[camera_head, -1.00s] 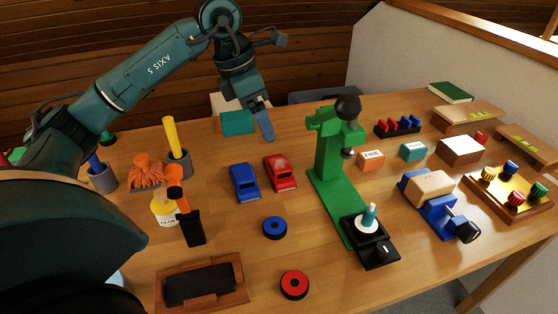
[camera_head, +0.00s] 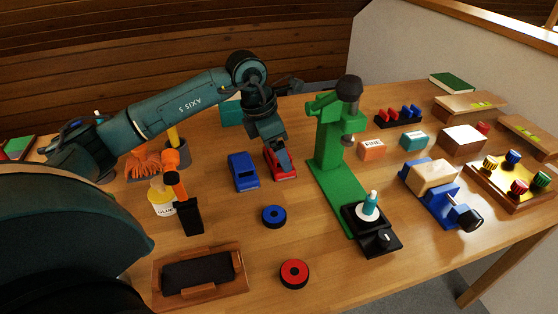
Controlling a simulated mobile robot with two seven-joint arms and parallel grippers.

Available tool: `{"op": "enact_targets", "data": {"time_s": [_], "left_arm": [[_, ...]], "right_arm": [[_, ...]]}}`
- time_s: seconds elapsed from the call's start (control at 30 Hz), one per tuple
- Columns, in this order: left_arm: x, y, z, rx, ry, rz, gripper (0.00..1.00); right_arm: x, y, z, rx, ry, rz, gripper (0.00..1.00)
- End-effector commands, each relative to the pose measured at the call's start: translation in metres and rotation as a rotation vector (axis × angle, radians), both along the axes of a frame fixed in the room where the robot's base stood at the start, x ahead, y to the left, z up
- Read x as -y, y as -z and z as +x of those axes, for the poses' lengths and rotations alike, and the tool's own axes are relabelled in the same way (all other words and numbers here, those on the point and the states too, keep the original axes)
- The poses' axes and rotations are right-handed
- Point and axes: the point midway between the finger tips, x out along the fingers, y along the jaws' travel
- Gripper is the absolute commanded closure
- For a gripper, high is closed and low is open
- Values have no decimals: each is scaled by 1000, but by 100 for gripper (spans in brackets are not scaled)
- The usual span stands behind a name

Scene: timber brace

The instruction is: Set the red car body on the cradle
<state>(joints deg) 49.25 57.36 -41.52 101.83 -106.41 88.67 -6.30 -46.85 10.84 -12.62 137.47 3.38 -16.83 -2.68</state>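The red car body (camera_head: 287,175) lies on the wooden table just right of a blue car body (camera_head: 242,172). My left gripper (camera_head: 283,162) reaches down from above over the red car body, and its fingers hide part of the roof. I cannot tell whether the fingers touch it or how far apart they are. A wooden frame with a dark inset (camera_head: 241,272) lies at the front left and is empty; I cannot tell for sure whether it is the cradle. My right gripper is not in view.
A blue ring (camera_head: 274,216) and a red ring (camera_head: 294,273) lie in front of the cars.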

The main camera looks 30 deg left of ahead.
Motion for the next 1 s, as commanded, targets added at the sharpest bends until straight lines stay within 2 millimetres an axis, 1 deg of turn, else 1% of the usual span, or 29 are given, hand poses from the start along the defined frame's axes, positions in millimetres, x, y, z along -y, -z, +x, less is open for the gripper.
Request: {"op": "enact_targets", "data": {"time_s": [0.2, 0.8, 1.0], "left_arm": [[0, 1, 1, 1, 0, -1, 22], [0, 1, 0, 1, 0, 0, 71], [0, 0, 1, 2, 0, -1, 72]], "right_arm": [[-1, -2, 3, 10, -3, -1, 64], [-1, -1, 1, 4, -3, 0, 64], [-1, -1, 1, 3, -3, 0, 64]]}}
